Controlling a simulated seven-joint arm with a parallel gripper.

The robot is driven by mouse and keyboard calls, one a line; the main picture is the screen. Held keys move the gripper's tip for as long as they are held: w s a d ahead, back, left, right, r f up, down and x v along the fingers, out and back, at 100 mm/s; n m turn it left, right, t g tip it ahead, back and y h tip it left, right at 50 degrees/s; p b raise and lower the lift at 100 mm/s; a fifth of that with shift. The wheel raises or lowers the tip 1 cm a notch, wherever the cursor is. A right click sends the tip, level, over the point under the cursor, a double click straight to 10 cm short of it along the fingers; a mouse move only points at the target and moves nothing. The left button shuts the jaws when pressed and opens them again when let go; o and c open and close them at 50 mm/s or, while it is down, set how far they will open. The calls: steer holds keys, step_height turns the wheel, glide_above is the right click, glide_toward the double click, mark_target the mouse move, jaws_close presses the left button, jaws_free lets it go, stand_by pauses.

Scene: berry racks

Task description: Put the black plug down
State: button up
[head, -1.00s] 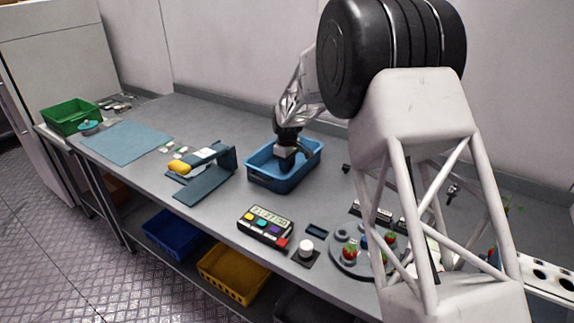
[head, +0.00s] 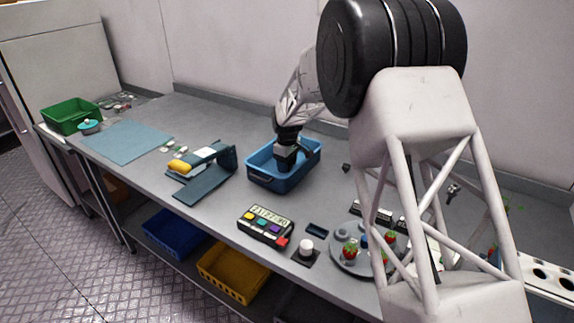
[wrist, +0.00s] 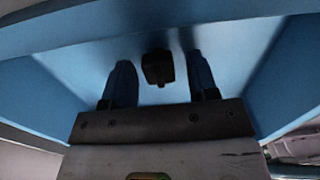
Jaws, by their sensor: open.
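The black plug (wrist: 158,67) lies in the blue tray (wrist: 60,62), seen in the wrist view between and just beyond the fingertips. My gripper (wrist: 160,80) is open, with a finger on each side of the plug and visible gaps between. In the head view my gripper (head: 285,166) reaches down into the blue tray (head: 262,179). The plug is hidden there behind my gripper.
A teal stand with a yellow-ended device (head: 190,164) stands left of the tray. A timer box with coloured buttons (head: 265,226) and a round rack with strawberries (head: 355,262) are in front. A green crate (head: 70,117) is at the far left.

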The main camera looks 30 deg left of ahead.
step_height(320, 180, up, 12)
stand_by(0.6)
stand_by(0.5)
stand_by(0.4)
